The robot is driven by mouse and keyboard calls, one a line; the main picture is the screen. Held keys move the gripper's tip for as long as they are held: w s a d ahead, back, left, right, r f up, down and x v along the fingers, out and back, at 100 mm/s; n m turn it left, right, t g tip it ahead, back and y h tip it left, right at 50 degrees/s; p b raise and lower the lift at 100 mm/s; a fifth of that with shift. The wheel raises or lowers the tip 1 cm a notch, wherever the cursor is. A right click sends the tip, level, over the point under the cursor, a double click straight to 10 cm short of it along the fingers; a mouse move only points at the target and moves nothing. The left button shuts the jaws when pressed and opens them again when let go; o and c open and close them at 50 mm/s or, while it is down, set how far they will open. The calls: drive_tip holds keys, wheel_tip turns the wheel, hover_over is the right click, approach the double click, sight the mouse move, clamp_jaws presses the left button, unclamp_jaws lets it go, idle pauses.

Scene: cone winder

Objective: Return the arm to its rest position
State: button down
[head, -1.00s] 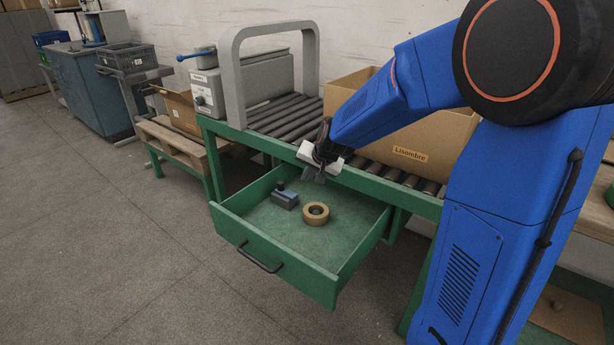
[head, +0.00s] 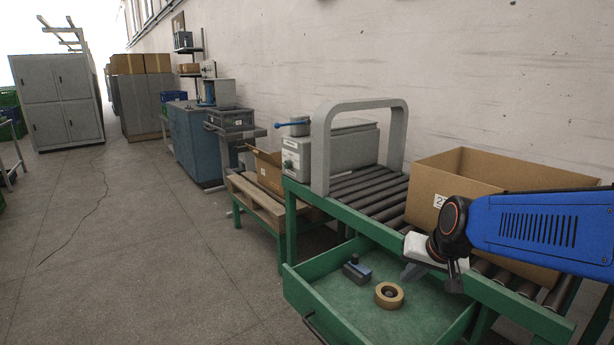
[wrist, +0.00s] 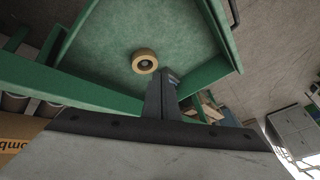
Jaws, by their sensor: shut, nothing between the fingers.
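My gripper (head: 412,273) is at the end of my blue arm on the right of the head view, just above the inner edge of the open green drawer (head: 345,322). Its grey fingers are together and empty. They also show in the wrist view (wrist: 163,88), pointing over the drawer. A tan tape roll (head: 389,295) lies on the drawer floor, apart from the fingers, and it shows in the wrist view (wrist: 145,62).
A roller conveyor (head: 372,190) with a grey arch (head: 321,150) runs behind the drawer. An open cardboard box (head: 425,190) stands on it, close behind my arm. A wooden pallet bench (head: 258,203) stands to the left. The floor at left is clear.

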drive_tip(key=s+d+n+g+h, duration=0.1)
drive_tip(key=s+d+n, duration=0.2)
drive_tip(key=s, duration=1.8)
drive_tip(key=shift+s+d+f+h, duration=0.15)
drive_tip(key=shift+s+d+h, duration=0.15)
drive_tip(key=shift+d, duration=0.2)
